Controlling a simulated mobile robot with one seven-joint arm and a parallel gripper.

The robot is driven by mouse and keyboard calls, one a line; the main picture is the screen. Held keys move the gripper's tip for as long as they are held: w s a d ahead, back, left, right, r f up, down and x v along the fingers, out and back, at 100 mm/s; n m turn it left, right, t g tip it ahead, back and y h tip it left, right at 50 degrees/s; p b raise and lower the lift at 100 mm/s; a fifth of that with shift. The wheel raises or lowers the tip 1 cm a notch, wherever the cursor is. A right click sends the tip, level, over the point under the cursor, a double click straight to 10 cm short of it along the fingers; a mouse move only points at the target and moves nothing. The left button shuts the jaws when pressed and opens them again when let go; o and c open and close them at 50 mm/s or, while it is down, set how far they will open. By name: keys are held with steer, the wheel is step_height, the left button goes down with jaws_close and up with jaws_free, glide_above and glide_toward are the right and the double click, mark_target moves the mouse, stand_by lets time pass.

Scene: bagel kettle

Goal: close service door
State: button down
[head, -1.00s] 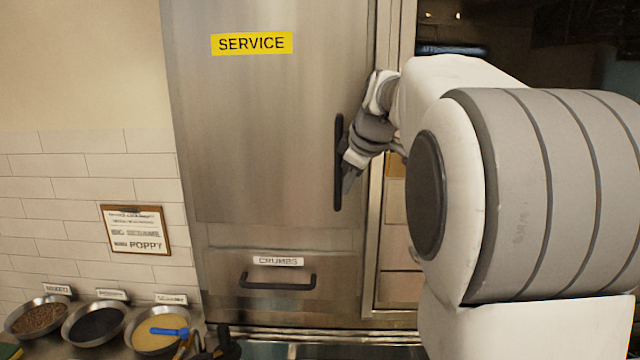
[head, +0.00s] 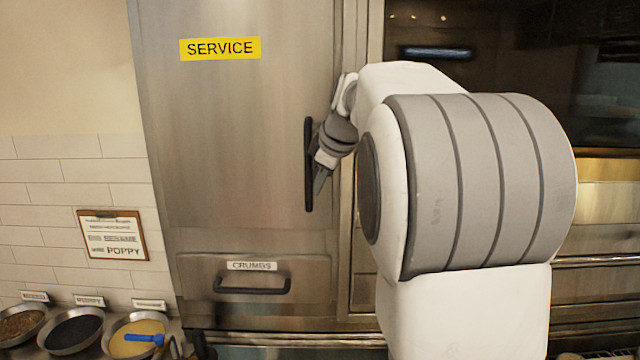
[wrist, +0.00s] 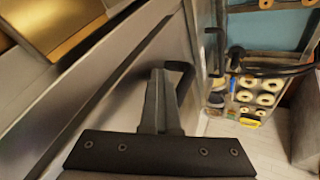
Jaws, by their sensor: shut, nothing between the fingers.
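The service door (head: 235,130) is a tall steel panel with a yellow SERVICE label (head: 220,48). In the head view it looks about flush with its frame; I cannot tell whether a small gap is left. Its black upright handle (head: 309,170) is near the right edge. My gripper (head: 319,186) is shut and empty, its tips pointing down just right of the handle's lower half. In the wrist view the shut fingers (wrist: 158,95) are beside a black curved handle (wrist: 183,72). I cannot tell whether they touch it.
A drawer labelled CRUMBS (head: 250,265) with a black handle sits below. Several seed bowls (head: 75,330) stand at the lower left, under a wall sign (head: 112,235). In the wrist view, a rack with ring-shaped items (wrist: 255,92) is at the right, with pale floor nearby.

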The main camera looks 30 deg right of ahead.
steer(key=shift+w+r, duration=0.25)
steer(key=shift+r, duration=0.1)
steer(key=b+v, duration=0.1)
steer(key=v, duration=1.6)
steer(key=shift+s, duration=0.35)
steer(key=shift+s+f, duration=0.1)
steer(key=shift+f, duration=0.05)
